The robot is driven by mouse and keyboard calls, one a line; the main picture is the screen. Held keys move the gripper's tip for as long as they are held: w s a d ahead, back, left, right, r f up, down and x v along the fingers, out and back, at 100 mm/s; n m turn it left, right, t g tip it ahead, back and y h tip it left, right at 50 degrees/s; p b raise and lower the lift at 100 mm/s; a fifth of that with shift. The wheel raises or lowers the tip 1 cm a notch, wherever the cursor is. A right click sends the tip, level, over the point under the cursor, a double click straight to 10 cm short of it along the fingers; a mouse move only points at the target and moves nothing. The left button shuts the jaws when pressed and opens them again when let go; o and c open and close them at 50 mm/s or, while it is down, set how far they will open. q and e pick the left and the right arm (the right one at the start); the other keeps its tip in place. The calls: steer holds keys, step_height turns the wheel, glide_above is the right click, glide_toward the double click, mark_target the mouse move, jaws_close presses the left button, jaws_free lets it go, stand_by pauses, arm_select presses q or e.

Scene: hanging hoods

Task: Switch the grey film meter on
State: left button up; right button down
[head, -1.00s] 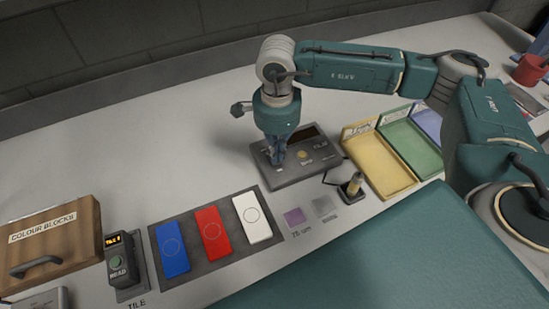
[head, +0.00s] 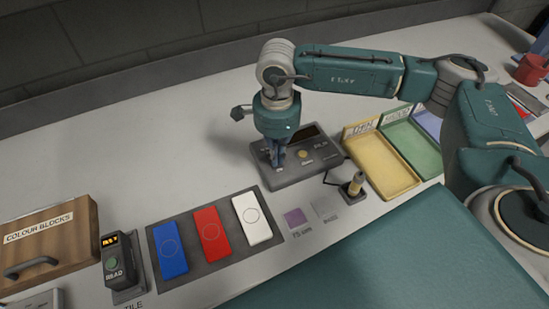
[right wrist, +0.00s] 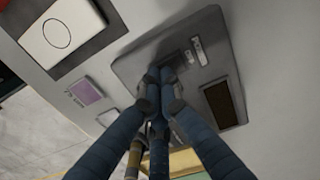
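The grey film meter (head: 325,153) lies on the bench in the middle of the head view, with a dark display showing no reading and a yellow round button. It fills the upper middle of the right wrist view (right wrist: 135,68), where its brown display window (right wrist: 222,103) looks unlit. A small pale switch or label (right wrist: 198,50) shows near one edge. My right gripper (head: 277,166) points down at the meter's left part. Its fingers (right wrist: 165,75) are closed together, with nothing seen between them. They hide part of the meter's face; contact is unclear. My left gripper is out of view.
A probe (head: 354,186) stands on a small base right of the meter, with a cable. Yellow (head: 380,168) and green (head: 412,140) trays lie beyond. A dark tray (head: 195,262) of blue, red and white tiles lies front left. The bench behind the meter is clear.

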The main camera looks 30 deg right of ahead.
steer(key=shift+f, duration=0.25)
steer(key=shift+r, duration=0.15)
steer(key=shift+r, duration=0.55)
steer(key=shift+r+p, duration=1.45)
steer(key=shift+r, duration=1.4)
